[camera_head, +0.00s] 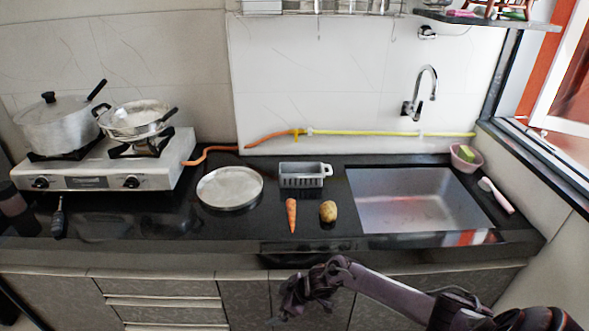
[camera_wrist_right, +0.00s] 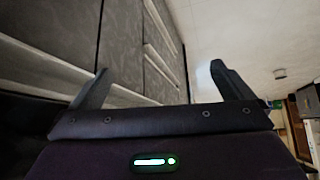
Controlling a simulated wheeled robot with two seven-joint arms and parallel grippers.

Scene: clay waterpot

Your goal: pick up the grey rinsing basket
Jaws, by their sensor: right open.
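The grey rinsing basket (camera_head: 303,181) sits upright on the black counter, between the round metal plate and the sink. It has slotted sides and a handle on its right. My right gripper (camera_head: 290,303) is low in front of the cabinets, below the counter edge and well short of the basket. In the right wrist view the right gripper (camera_wrist_right: 160,85) is open, its two fingers wide apart with nothing between them. The basket does not show in that view. My left gripper is not in view.
A carrot (camera_head: 291,215) and a potato (camera_head: 328,211) lie in front of the basket. The metal plate (camera_head: 230,205) is left of it, the sink (camera_head: 418,171) right. A stove (camera_head: 108,180) with pots stands at left. The counter's front edge (camera_head: 290,247) lies between gripper and basket.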

